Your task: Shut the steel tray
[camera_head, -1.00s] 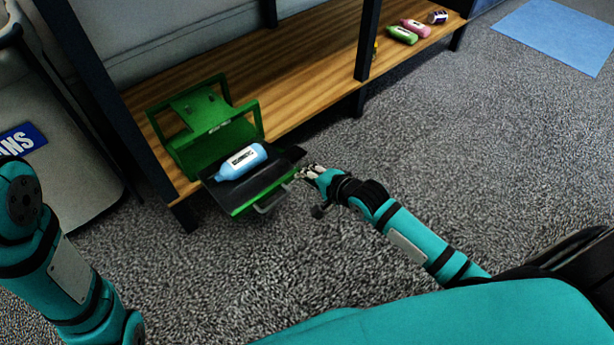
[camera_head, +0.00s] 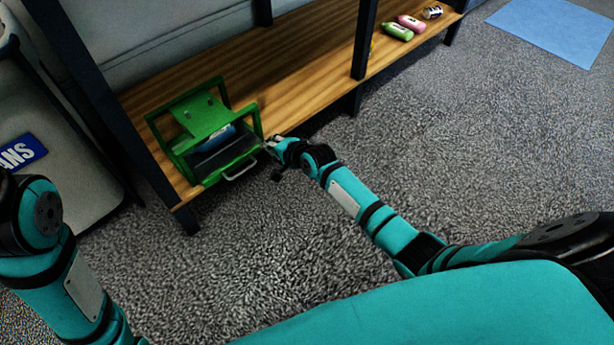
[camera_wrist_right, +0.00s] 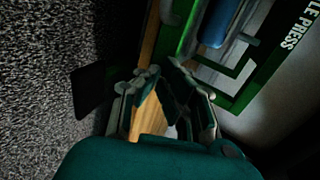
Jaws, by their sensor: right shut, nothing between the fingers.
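The steel tray (camera_head: 210,163) is dark, with a green front and a pale handle (camera_head: 241,173). It sits mostly inside a green frame (camera_head: 155,128) on the wooden shelf. A blue bottle (camera_head: 222,133) lies in it, partly hidden under the frame's top plate; the bottle also shows in the right wrist view (camera_wrist_right: 218,22). My right gripper (camera_head: 270,145) is shut and empty, at the right end of the tray's front. Its fingers show in the right wrist view (camera_wrist_right: 163,74), close to the green frame (camera_wrist_right: 262,82). Whether they touch is unclear. My left gripper is out of view.
The wooden shelf (camera_head: 290,85) has dark posts (camera_head: 365,40). A green bottle (camera_head: 397,31), a pink bottle (camera_head: 411,23) and a small dark-and-white item (camera_head: 432,12) lie on its far right. Open carpet (camera_head: 440,130) surrounds my right arm; a blue mat (camera_head: 558,33) lies beyond.

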